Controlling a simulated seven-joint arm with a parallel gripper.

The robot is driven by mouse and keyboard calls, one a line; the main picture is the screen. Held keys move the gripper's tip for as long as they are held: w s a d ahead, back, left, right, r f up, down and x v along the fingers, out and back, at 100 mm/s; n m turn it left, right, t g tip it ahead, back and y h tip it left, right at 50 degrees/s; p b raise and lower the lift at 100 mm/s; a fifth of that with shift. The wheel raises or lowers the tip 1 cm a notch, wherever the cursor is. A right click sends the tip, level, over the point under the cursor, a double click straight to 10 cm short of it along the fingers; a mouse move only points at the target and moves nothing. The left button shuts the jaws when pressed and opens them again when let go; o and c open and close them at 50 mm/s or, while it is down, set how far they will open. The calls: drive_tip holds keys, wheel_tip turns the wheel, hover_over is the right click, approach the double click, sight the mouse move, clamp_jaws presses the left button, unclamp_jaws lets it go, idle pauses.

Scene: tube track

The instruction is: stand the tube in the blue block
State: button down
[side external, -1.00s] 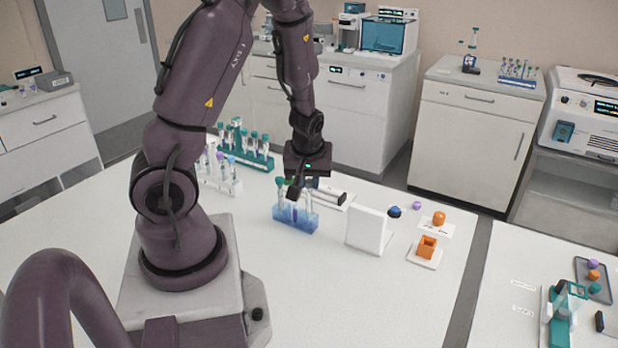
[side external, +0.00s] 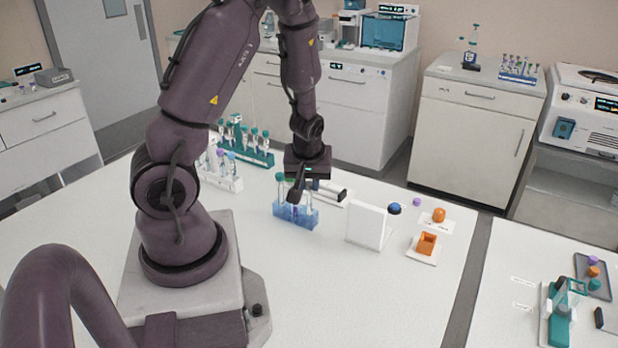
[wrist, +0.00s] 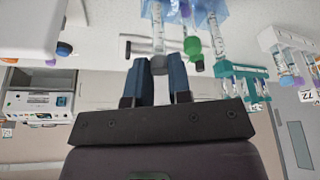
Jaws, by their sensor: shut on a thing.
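The blue block (side external: 296,217) is a translucent rack on the white bench, below my gripper in the side view. Part of it shows at the top edge of the wrist view (wrist: 205,8). My gripper (wrist: 158,72) is shut on a clear tube (wrist: 157,28), which runs from between the fingertips toward the block. I cannot tell whether its lower end is inside the block. A teal-capped tube (side external: 280,190) stands at the block's left end. The fingers hide part of the block's middle in the side view.
A white upright panel (side external: 367,226) stands right of the block. Beyond it are an orange holder (side external: 427,244), an orange piece (side external: 439,215) and a blue dome (side external: 394,208). Racks of tubes, one white (side external: 222,180) and one teal (side external: 260,157), stand behind left. The front bench is clear.

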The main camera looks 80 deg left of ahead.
drive_tip(key=shift+f, duration=0.1)
idle(0.3)
drive_tip(key=shift+f, duration=0.55)
drive_tip(key=c, duration=1)
unclamp_jaws()
drive_tip(key=shift+o, duration=0.2)
drive_tip(key=shift+r, duration=0.1)
drive_tip(key=v, duration=1.2)
drive_tip(key=shift+d+r, duration=0.2)
drive_tip(key=shift+r, duration=0.1)
drive_tip(key=shift+s, duration=0.1)
